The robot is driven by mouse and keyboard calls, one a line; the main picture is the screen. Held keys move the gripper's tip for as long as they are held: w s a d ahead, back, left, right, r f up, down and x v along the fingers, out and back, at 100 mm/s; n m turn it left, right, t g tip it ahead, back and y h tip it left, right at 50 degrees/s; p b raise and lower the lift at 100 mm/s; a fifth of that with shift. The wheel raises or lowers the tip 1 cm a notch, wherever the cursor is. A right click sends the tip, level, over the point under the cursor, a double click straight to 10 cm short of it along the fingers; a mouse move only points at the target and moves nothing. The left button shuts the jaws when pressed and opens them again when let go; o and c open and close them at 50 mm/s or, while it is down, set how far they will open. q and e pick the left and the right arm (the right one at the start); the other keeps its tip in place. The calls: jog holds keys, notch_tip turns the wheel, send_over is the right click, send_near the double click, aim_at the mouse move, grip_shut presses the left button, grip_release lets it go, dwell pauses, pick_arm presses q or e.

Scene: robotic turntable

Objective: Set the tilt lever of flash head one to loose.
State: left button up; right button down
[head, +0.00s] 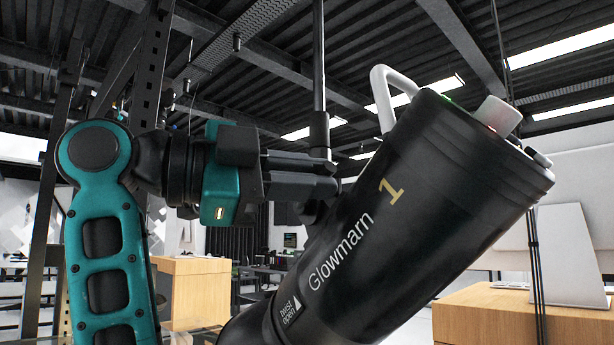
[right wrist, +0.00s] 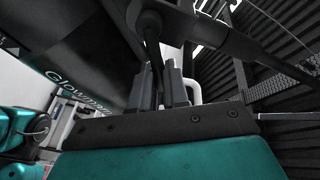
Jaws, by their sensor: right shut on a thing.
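Flash head one (head: 395,215) is a large black cylinder marked "Glowmarn" and "1", tilted up to the right in the head view. It also shows at the left of the right wrist view (right wrist: 75,50). My right gripper (head: 330,182) reaches in behind the flash head, at the bracket below the black pole. In the right wrist view its fingers (right wrist: 163,85) are shut on a thin dark lever, the tilt lever (right wrist: 152,45). In the head view the lever is mostly hidden by the fingers and the flash head. My left gripper is out of view.
A black vertical pole (head: 319,75) comes down from the ceiling to the bracket. A light grey bent handle (head: 383,90) sticks out of the flash head's back. Wooden desks (head: 490,315) stand behind on the right and left.

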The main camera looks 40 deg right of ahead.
jog(key=shift+f+m+p, duration=0.15)
jog(key=shift+m+p, duration=0.15)
jog(key=shift+m, duration=0.1)
jog(key=shift+s+f, duration=0.15)
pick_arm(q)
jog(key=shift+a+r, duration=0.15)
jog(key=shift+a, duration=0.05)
pick_arm(e)
jog(key=shift+m, duration=0.3)
jog(key=c, duration=1.4)
grip_release()
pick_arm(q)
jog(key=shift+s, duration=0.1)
